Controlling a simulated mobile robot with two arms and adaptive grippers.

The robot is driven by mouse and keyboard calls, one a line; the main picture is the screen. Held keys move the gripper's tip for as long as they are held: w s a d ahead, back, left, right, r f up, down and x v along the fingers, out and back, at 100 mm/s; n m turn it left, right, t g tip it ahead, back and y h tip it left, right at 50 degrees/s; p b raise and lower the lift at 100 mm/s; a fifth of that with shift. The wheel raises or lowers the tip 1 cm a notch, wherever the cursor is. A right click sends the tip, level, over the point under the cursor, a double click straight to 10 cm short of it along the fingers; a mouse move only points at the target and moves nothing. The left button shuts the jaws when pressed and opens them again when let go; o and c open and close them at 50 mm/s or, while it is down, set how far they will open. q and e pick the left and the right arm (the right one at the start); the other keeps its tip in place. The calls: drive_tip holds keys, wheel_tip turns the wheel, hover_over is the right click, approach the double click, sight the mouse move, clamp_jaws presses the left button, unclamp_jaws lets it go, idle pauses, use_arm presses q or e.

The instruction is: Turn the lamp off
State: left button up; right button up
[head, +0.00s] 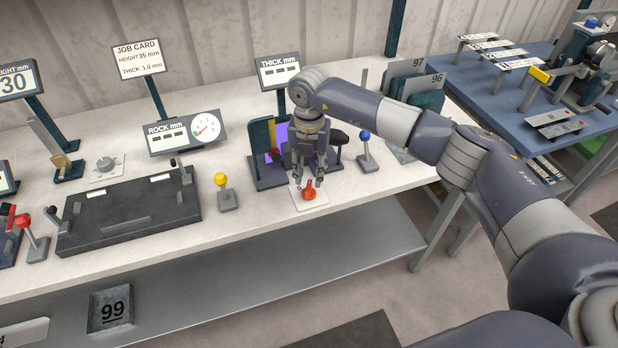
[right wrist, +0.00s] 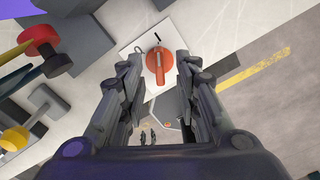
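A red-orange rotary knob (head: 309,193) sits on a white square plate (head: 312,205) at the front of the bench. In the right wrist view the knob (right wrist: 159,66) lies between my right fingertips, its raised bar running roughly up and down the picture. A short black mark shows on the plate (right wrist: 135,45) there. My right gripper (head: 307,182) points down just above and behind the knob. Its fingers are open, with a gap on each side of the knob (right wrist: 159,62). I cannot make out a lamp for certain. My left gripper is not in view.
A blue-ball lever (head: 365,137) stands right of the gripper and a yellow-ball lever (head: 220,180) left of it. A purple panel (head: 277,133) on a dark stand is partly hidden behind the gripper. A dark plate block (head: 130,213) lies left. The bench front edge is close.

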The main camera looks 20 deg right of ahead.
sight(309, 184)
drive_tip(key=shift+f+p, duration=0.35)
drive_tip(key=shift+f, duration=1.7)
clamp_jaws()
